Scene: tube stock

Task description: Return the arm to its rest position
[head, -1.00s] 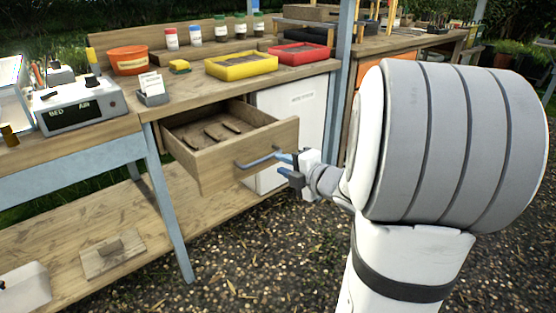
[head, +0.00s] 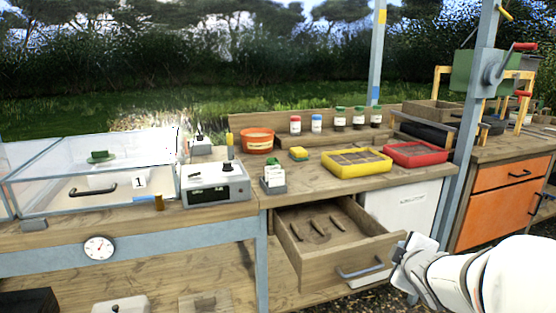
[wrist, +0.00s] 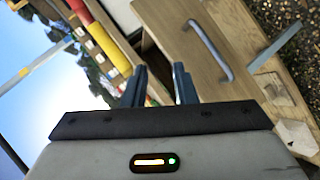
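My gripper (head: 403,248) is at the lower right of the head view, just right of the open drawer's front. In the wrist view its two dark fingers (wrist: 159,80) stand apart with nothing between them. The wooden drawer (head: 340,250) is pulled out under the bench and holds several dark, thin pieces. Its grey bar handle (head: 360,271) also shows in the wrist view (wrist: 208,45), apart from my fingers. The fingertips are hard to make out in the head view.
On the bench are a yellow tray (head: 357,175), a red tray (head: 415,166), an orange pot (head: 257,141) and a control box (head: 216,194). A blue-grey post (head: 468,150) rises behind my arm. A glass-sided case (head: 120,203) stands at left.

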